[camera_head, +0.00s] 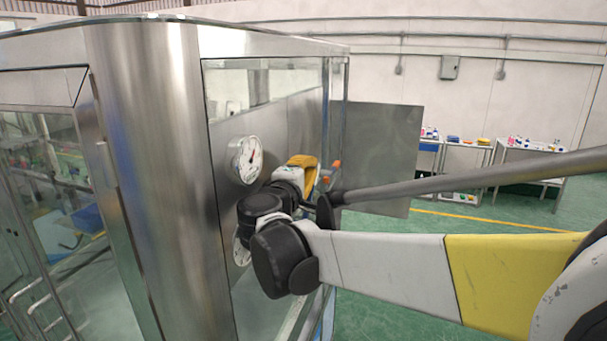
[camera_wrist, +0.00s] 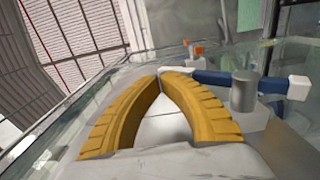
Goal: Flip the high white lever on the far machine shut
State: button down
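My gripper (camera_wrist: 160,78) has two curved yellow fingers whose tips come together in the wrist view, with nothing clearly held between them. A white lever end (camera_wrist: 177,70) shows just beyond the fingertips, partly behind the right one; I cannot tell whether they touch. It joins a blue bar that runs right past a grey cylinder (camera_wrist: 243,92) to a white block (camera_wrist: 298,88). In the head view my gripper (camera_head: 308,163) is beside the steel machine (camera_head: 165,150), and the lever is not clearly visible there.
Orange parts (camera_wrist: 196,47) stand behind the lever. A round gauge (camera_head: 246,160) is on the machine's side, close to my wrist. A grey panel (camera_head: 385,150) stands behind. Shelves with bottles (camera_head: 530,145) are far off at the wall, with open green floor before them.

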aim_at(316, 179)
jog(key=shift+w+d+f+g+y, duration=0.15)
jog(key=shift+w+f+g, duration=0.05)
jog(key=shift+w+g, duration=0.2)
jog(key=shift+w+d+f+g+y, duration=0.1)
jog(key=shift+w+f+g+y, duration=0.05)
jog(key=shift+w+g, duration=0.25)
jog(key=shift+g+y, duration=0.3)
jog(key=shift+g, duration=0.4)
jog(key=w+f, duration=0.1)
jog(key=w+d+f+b, duration=0.1)
jog(key=f, duration=0.1)
jog(key=w+f+b, duration=0.1)
jog(key=shift+w+d+f, duration=0.15)
jog(key=shift+w+f, duration=0.05)
jog(key=shift+f, duration=0.05)
jog(key=shift+d+f+g, duration=0.1)
jog(key=shift+f+g, duration=0.55)
jog(key=shift+g, duration=0.05)
jog(key=shift+f, duration=0.2)
jog(key=shift+r, duration=0.1)
